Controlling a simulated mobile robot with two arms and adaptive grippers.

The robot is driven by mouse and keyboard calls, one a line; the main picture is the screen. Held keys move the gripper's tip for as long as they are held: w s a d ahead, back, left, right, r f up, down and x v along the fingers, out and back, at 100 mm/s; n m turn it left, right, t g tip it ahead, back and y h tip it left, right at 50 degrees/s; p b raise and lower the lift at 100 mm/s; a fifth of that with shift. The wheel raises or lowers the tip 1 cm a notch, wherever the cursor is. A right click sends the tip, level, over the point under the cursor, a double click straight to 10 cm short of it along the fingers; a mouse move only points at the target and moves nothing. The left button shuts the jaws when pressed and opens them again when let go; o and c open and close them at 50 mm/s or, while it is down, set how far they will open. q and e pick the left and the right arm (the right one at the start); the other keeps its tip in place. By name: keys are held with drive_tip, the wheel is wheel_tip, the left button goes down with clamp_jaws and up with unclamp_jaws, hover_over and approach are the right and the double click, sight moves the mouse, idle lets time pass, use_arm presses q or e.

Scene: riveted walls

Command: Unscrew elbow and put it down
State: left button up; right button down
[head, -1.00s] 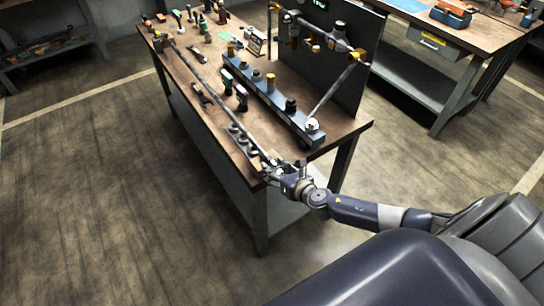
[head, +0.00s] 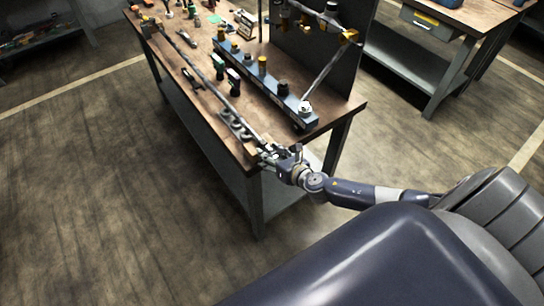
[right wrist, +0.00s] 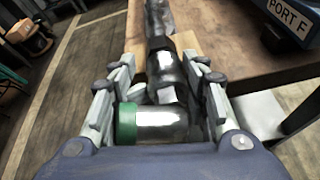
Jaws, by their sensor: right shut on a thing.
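The elbow (right wrist: 160,120) is a shiny metal fitting with a green band at its left end, in the right wrist view. It sits at the near end of a long metal pipe (right wrist: 160,22). In the head view the pipe (head: 212,84) runs along the bench's left side toward the far end. My right gripper (head: 268,155) is at the bench's near corner; in the wrist view its fingers (right wrist: 160,95) stand on both sides of the elbow, shut on it. The joint between elbow and pipe is partly hidden. My left gripper is not in view.
The wooden workbench (head: 222,122) carries a blue-grey manifold bar (head: 285,97) with several fittings, right of the pipe. A dark upright panel (head: 345,70) with piping stands behind it. Loose tools and fittings lie at the far end. The floor (head: 90,190) to the left is clear.

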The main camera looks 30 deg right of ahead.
drive_tip(key=shift+s+d, duration=0.2)
drive_tip(key=shift+s, duration=1.5)
drive_tip(key=shift+s+f, duration=0.1)
drive_tip(key=shift+s, duration=0.75)
drive_tip(key=shift+s+d+b, duration=0.1)
drive_tip(key=shift+s+b, duration=0.3)
drive_tip(key=shift+s, duration=0.75)
